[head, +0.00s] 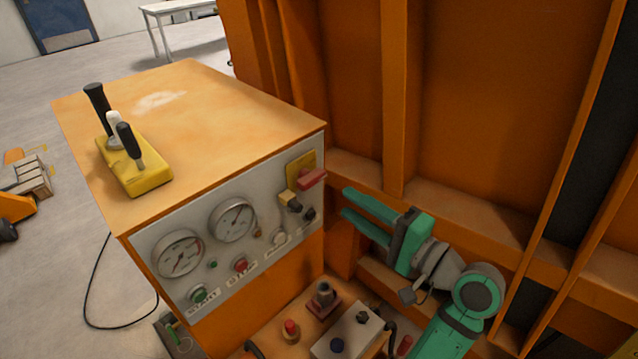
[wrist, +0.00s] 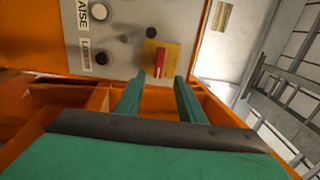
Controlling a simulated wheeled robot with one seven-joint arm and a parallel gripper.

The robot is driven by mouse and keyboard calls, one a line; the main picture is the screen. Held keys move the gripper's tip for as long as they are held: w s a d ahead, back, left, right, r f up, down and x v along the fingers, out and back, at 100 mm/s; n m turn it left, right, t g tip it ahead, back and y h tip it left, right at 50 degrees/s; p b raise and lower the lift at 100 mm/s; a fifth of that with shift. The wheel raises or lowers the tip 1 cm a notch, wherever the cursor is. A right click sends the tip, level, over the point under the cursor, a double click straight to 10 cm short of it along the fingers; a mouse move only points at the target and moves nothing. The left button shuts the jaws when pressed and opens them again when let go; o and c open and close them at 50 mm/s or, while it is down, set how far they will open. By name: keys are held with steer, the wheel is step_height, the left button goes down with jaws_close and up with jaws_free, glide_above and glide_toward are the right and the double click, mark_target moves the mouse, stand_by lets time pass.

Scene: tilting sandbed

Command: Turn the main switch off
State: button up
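The main switch is a red handle (head: 312,179) on a yellow plate (head: 301,165) at the right end of the grey control panel. In the wrist view the red handle (wrist: 160,62) points along the line between my fingertips, on its yellow plate (wrist: 171,52). My gripper (head: 346,201) has green fingers, spread open and empty. The fingertips are just right of and slightly below the handle in the head view, with a small gap. In the wrist view my gripper (wrist: 160,77) has one finger on each side of the handle's line.
The panel (head: 165,232) also carries two gauges, start and stop buttons and small knobs below the switch. A yellow lever box (head: 135,165) stands on the orange cabinet (head: 235,95). An orange ribbed wall (head: 450,90) rises close behind my arm. A lower control box (head: 347,332) sits in front.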

mark_target(316, 182)
steer(key=x, duration=1)
steer(key=shift+w+a+f, duration=0.1)
steer(key=shift+w+a, duration=0.05)
steer(key=shift+c, duration=0.2)
jaws_close()
